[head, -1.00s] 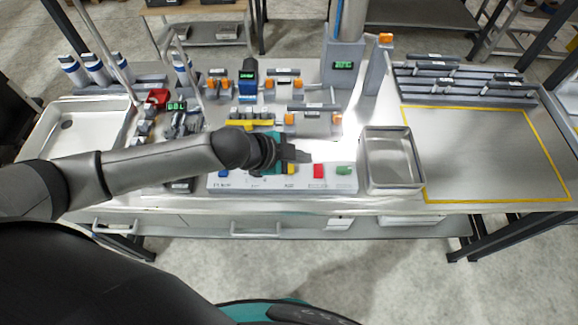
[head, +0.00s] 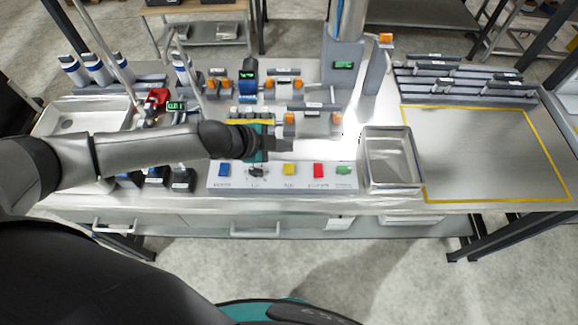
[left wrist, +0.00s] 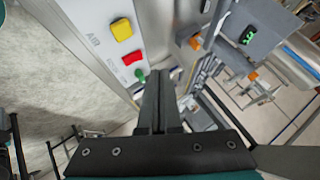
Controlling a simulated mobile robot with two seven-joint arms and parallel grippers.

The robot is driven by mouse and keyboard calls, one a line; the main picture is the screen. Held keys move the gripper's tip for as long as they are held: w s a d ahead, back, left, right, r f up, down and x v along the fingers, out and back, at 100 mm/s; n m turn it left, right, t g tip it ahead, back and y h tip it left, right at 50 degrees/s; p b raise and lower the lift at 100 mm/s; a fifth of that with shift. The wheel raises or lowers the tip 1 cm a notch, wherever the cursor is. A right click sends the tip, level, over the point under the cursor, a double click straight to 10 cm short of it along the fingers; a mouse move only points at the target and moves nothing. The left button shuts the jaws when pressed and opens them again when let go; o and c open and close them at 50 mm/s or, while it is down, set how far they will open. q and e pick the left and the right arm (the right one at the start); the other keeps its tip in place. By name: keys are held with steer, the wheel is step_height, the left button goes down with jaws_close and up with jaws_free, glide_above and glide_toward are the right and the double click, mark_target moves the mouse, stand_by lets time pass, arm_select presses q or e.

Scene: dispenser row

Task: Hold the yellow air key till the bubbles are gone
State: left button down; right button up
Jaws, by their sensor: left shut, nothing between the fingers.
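The yellow air key (head: 289,169) is in full view on the white key panel (head: 240,182), between a black knob and a red key. It also shows in the left wrist view (left wrist: 122,29), beside the printed word AIR. My left gripper (head: 289,145) is shut and empty, behind and above the yellow key in the head view, apart from it. In the left wrist view its closed fingers (left wrist: 154,78) point past the green key. No bubbles can be made out. My right gripper is not in view.
The panel also carries a blue key (head: 224,170), a red key (head: 318,170) and a green key (head: 343,170). A metal tray (head: 390,185) stands to the right. A yellow-outlined area (head: 480,150) beyond it is clear. Dispenser fixtures stand behind the gripper.

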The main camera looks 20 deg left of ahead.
mark_target(291, 166)
arm_select(q)
steer(key=shift+f+b, duration=2.45)
steer(key=shift+f, duration=0.9)
steer(key=shift+f, duration=0.1)
steer(key=shift+f, duration=0.3)
steer(key=shift+s+f+b, duration=0.1)
steer(key=shift+f+b, duration=0.5)
steer(key=shift+b, duration=0.05)
stand_by(3.6)
